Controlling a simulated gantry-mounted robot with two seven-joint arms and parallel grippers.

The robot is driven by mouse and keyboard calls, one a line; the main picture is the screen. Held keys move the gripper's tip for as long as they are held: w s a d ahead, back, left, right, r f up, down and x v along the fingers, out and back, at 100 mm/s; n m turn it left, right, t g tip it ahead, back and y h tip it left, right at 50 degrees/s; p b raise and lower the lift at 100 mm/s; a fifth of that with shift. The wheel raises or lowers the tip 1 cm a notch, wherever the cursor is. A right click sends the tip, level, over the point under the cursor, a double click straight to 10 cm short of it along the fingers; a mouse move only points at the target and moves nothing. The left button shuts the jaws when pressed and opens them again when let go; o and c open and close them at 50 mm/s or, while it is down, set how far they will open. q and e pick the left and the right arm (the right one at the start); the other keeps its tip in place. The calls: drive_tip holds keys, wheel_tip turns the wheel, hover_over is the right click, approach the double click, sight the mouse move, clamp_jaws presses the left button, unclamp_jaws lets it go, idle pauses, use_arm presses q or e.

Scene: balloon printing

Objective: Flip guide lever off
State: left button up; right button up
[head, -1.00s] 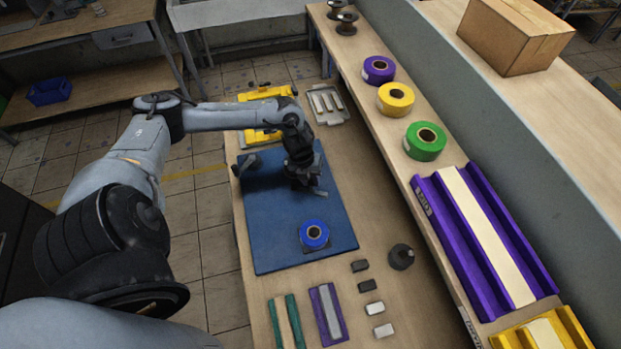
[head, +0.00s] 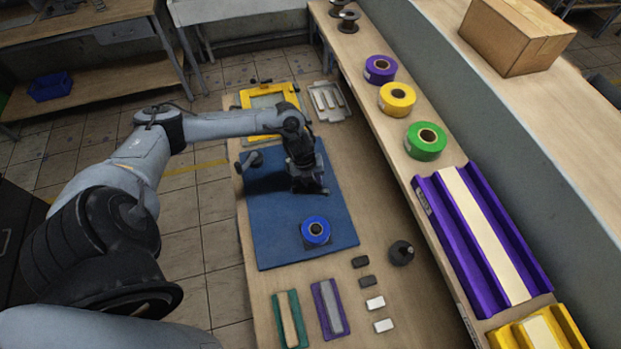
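My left gripper (head: 309,187) is over the far right part of the blue mat (head: 285,225), small and dark in the head view. I cannot tell whether its fingers are open or shut. A small dark and grey fixture (head: 250,160) stands at the mat's far left edge, apart from the gripper; I cannot make out whether it is the guide lever. A blue ring-shaped roll (head: 315,231) sits on the near right part of the mat. A yellow frame (head: 292,97) with a pale green panel lies beyond the mat, partly behind my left arm. My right gripper is not in view.
A grey metal tray (head: 333,103) lies right of the yellow frame. A green holder (head: 290,320), a purple holder (head: 330,309), several small blocks (head: 375,304) and a dark round weight (head: 400,253) lie near. The shelf along the right holds coloured rolls (head: 426,141).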

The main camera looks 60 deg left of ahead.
use_arm(q)
drive_tip(key=shift+o, duration=1.2)
drive_tip(key=shift+r, duration=0.1)
wheel_tip(320, 180, up, 10)
drive_tip(key=s, duration=0.1)
drive_tip(key=shift+s+a+r, duration=0.25)
drive_tip(key=shift+s+a, duration=0.15)
drive_tip(key=shift+a, duration=0.05)
